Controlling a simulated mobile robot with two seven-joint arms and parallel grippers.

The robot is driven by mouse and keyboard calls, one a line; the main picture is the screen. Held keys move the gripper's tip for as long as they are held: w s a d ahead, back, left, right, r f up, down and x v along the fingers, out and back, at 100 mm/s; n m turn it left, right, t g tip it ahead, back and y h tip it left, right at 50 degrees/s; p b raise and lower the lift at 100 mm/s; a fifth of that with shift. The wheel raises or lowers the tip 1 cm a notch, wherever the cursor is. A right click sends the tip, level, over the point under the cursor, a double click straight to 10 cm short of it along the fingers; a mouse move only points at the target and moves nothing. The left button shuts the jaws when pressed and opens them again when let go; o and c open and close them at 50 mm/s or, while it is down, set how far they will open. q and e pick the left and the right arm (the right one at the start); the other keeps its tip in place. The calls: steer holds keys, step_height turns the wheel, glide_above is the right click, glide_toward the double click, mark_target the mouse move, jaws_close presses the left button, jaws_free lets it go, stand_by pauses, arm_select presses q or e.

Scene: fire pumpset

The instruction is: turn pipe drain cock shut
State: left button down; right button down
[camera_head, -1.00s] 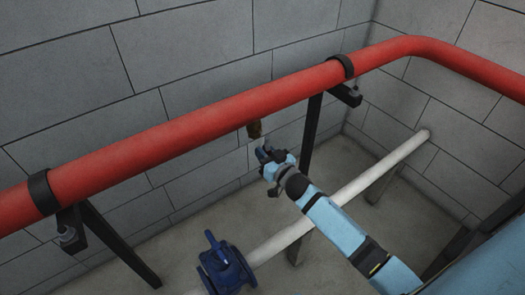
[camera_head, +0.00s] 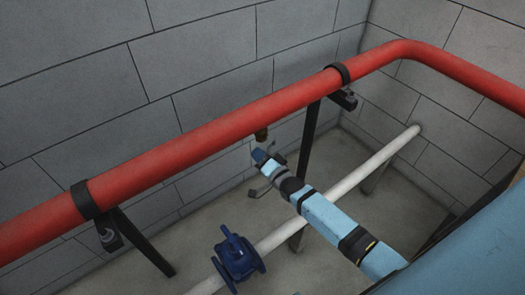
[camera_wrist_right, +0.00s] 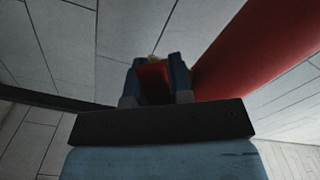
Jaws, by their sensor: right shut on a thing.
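The drain cock is a small brass fitting (camera_head: 261,134) under the long red pipe (camera_head: 205,147) in the head view. My right gripper (camera_head: 260,155) is just below it, with its arm coming from the lower right. In the right wrist view, the two blue fingers (camera_wrist_right: 155,82) are shut on a red part (camera_wrist_right: 154,78), which looks like the cock's handle. A bit of yellowish brass (camera_wrist_right: 154,58) shows beyond the fingertips. The handle's angle on the cock is hard to tell, as the gripper hides it. My left gripper is not in view.
Black brackets (camera_head: 87,199) hold the red pipe on dark posts (camera_head: 309,140). A white pipe (camera_head: 345,193) runs lower down, with a blue valve (camera_head: 236,257) near the front. A grey block wall (camera_head: 215,50) stands close behind.

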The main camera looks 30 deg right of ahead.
steer(key=shift+a+r+m+p, duration=0.25)
steer(key=shift+r+m+p, duration=0.45)
steer(key=shift+m, duration=0.95)
steer(key=shift+a+r+m+p, duration=0.2)
steer(key=shift+r+m+p, duration=0.2)
steer(key=shift+r+m, duration=0.95)
steer(key=shift+f+m, duration=0.35)
steer(key=shift+m, duration=0.05)
steer(key=c, duration=1)
jaws_free()
steer(key=shift+s, duration=0.15)
